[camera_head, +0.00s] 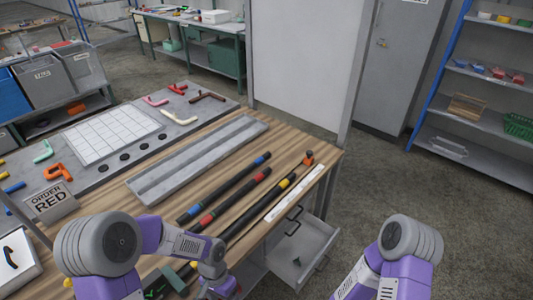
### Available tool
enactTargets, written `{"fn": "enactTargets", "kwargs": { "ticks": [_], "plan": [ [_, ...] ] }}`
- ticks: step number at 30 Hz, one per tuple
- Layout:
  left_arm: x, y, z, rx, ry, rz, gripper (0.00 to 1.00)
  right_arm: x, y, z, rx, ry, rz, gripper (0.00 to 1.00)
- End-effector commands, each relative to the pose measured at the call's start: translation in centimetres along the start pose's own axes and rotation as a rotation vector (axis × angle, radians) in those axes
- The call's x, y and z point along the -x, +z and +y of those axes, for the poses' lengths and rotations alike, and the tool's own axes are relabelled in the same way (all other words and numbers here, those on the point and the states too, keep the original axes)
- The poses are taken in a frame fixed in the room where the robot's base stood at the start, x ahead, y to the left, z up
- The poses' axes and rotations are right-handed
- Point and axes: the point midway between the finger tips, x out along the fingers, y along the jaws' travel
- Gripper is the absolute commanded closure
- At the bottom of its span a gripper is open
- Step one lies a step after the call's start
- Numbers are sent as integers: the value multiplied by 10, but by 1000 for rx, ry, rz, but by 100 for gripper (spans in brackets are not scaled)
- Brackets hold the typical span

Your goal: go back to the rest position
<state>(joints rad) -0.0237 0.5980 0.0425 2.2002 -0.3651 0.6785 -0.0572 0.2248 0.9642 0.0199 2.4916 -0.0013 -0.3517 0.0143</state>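My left arm comes in from the left over the near part of the wooden table (308,178). Its wrist bends down and leaves the picture at the bottom edge, so the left gripper's fingers do not show. My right arm shows at the bottom right, beside the table and over the floor. Its forearm runs out of the picture at the bottom, and the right gripper does not show. No hose is seen in either gripper.
Black hoses with blue (227,186), red (232,198) and yellow (262,208) bands lie on the table. Nearby are a grey tray (200,160), an "ORDER RED" sign (50,202) and an open drawer (302,245). Shelves (480,90) stand right; the floor between is clear.

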Motion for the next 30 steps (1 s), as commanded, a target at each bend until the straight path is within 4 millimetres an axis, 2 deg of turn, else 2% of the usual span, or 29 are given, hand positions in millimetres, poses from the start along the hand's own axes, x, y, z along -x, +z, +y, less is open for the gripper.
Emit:
{"fn": "enactTargets", "kwargs": {
  "ticks": [1, 6, 12, 18, 30],
  "plan": [
    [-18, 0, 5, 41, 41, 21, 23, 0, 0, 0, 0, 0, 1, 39],
    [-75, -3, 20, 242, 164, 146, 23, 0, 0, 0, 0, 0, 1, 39],
    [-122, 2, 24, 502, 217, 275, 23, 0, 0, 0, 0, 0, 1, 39],
    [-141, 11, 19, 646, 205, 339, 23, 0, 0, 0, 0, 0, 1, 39],
    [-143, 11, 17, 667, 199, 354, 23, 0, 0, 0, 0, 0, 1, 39]
  ]
}}
